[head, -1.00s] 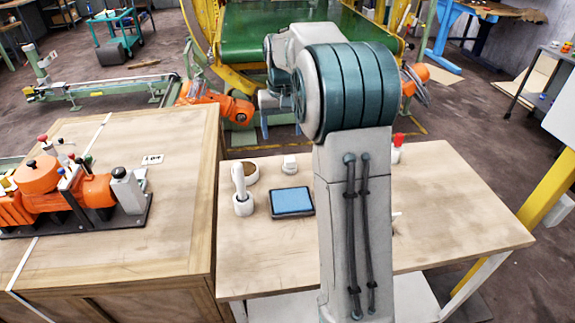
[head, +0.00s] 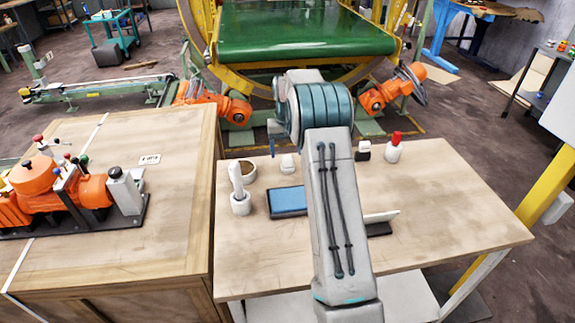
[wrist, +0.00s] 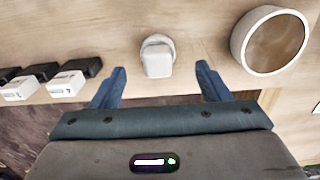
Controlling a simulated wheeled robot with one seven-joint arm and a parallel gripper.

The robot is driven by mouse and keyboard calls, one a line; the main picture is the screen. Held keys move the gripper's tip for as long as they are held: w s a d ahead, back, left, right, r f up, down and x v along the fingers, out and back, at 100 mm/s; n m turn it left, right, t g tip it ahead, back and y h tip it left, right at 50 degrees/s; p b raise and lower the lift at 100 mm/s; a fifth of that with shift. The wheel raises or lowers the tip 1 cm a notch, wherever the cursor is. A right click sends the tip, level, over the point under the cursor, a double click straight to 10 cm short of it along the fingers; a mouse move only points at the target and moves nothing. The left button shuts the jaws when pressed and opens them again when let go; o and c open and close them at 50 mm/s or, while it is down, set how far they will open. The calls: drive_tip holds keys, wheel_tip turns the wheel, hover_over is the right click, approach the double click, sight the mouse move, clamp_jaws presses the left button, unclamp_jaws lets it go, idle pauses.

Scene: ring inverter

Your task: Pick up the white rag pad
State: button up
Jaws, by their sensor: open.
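The small white rounded piece on a round base, which I take to be the white rag pad (head: 288,163), stands upright near the far edge of the table. It also shows in the wrist view (wrist: 158,58), centred between the fingertips and slightly beyond them. My gripper (wrist: 161,68) is open and empty, its two blue fingers spread to either side of the pad without visible contact. In the head view my arm hides most of the gripper; one dark finger shows just left of the pad.
A round white-rimmed cup (wrist: 270,40) is right of the pad in the wrist view. Several black-and-white blocks (wrist: 65,84) are to its left.

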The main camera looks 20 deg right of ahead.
sight(288, 158)
drive_tip(key=shift+s+d+f+p, duration=0.1)
drive_tip(key=shift+f+p, duration=0.25)
drive_tip(key=shift+f, duration=2.65)
drive_tip(key=c, duration=1.1)
